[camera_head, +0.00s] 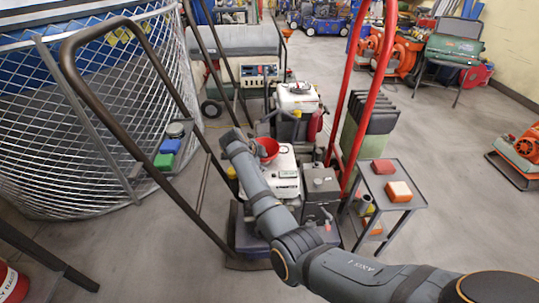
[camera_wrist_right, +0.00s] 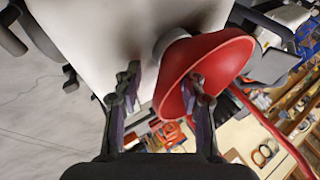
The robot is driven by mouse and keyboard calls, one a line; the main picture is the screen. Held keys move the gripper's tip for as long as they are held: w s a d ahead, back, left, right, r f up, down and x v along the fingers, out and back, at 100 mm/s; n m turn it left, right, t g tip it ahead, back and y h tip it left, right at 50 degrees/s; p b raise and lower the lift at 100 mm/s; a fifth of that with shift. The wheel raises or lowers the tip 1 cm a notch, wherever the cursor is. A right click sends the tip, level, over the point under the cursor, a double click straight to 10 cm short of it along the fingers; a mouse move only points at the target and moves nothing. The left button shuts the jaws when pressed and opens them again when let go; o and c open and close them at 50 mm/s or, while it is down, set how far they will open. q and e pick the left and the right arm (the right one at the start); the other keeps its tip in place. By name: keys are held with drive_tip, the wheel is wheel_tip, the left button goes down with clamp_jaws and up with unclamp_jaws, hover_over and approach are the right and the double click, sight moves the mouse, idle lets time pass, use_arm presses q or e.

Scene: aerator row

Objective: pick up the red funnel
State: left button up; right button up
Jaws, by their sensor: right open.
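The red funnel (camera_head: 268,149) sits on top of the white engine unit (camera_head: 284,174) in the middle of the head view. In the right wrist view the funnel (camera_wrist_right: 222,62) is large and close, its wide mouth facing the gripper. My right gripper (camera_wrist_right: 163,80) is open around the near rim: one finger overlaps the funnel's bowl, the other lies left of it over the white surface. I cannot tell whether either finger touches. In the head view the right gripper (camera_head: 236,138) is beside the funnel, its fingers mostly hidden by the arm. My left gripper is not in view.
A brown tubular handle (camera_head: 155,70) rises to the left of the funnel, and a red handle frame (camera_head: 372,90) to the right. A small grey table (camera_head: 408,183) holds red and orange blocks. A wire basket (camera_head: 80,120) fills the left.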

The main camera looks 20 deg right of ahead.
drive_tip(key=shift+w+d+f, duration=0.1)
drive_tip(key=shift+d+f, duration=0.05)
drive_tip(key=shift+f, duration=0.1)
drive_tip(key=shift+r, duration=0.2)
drive_tip(key=shift+a, duration=0.2)
drive_tip(key=shift+c, duration=0.5)
clamp_jaws()
drive_tip(key=shift+f, duration=0.1)
